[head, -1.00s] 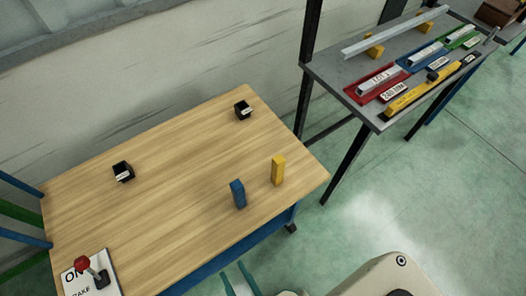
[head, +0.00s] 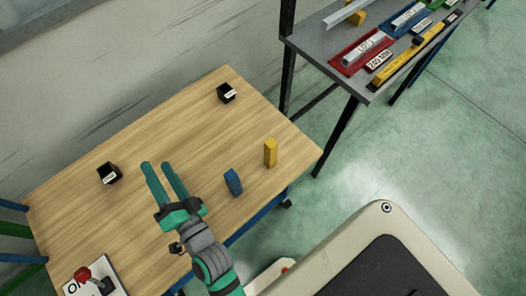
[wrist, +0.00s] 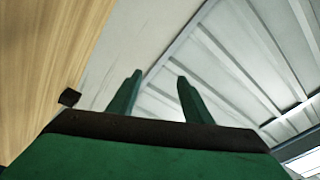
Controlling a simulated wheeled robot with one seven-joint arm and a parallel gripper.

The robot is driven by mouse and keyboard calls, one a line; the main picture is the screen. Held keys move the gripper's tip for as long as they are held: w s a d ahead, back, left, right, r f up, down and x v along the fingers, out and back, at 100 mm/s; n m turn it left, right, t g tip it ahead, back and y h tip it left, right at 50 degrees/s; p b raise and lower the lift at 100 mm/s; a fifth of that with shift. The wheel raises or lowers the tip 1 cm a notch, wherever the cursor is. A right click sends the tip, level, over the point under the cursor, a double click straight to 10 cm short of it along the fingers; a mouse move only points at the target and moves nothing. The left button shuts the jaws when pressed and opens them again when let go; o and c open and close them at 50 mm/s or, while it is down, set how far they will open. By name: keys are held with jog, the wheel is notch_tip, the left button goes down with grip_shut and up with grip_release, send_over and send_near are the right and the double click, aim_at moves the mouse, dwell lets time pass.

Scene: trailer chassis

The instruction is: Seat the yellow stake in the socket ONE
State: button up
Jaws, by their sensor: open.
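The yellow stake (head: 271,152) stands upright on the wooden table near its right corner. A blue stake (head: 233,182) stands just left of it. Two small black sockets with white labels are on the table: one at the back right (head: 226,92), one at the left (head: 108,173). Their labels are too small to read, so I cannot tell which is ONE. My gripper (head: 162,166) is open and empty above the table, left of both stakes. In the wrist view its two fingers (wrist: 158,90) are apart with nothing between them; a small dark block, likely a socket (wrist: 69,97), shows at left.
The wooden table (head: 150,125) has clear room in its middle. A red-knobbed lever (head: 84,274) on a white plate is at the front left corner. A grey bench (head: 330,50) with trays, bars and a yellow level (head: 408,57) stands at right.

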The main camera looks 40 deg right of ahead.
jog(key=w+a+r+n+g+y, duration=0.1)
jog(key=w+a+r+n+y, duration=0.1)
jog(key=w+r+y, duration=0.45)
jog(key=w+a+r+n+g+y, duration=0.1)
jog(key=w+a+r+y, duration=0.15)
jog(key=r, duration=0.75)
jog(key=w+a+r+n+g+y, duration=0.2)
jog(key=w+r+y, duration=0.25)
jog(key=r, duration=0.35)
jog(key=m+g+h, duration=0.9)
jog(key=g+h, duration=0.4)
jog(key=g, duration=0.2)
send_over(268, 142)
jog(key=f, duration=2.1)
jog(key=shift+w+a+f, duration=0.1)
jog(key=shift+w+f, duration=0.1)
jog(key=shift+s+f, duration=0.15)
jog(key=shift+f, duration=0.15)
notch_tip(268, 142, down, 5)
jog(key=shift+r, duration=0.1)
jog(key=shift+s+d+f, duration=0.1)
jog(key=shift+s+f, duration=0.05)
jog(key=shift+f, duration=0.75)
jog(key=shift+s+d+f, duration=0.1)
jog(key=shift+d+f, duration=0.05)
jog(key=shift+f, duration=0.75)
jog(key=shift+s+d+f, duration=0.1)
jog(key=shift+s+f, duration=0.05)
jog(key=shift+f, duration=0.75)
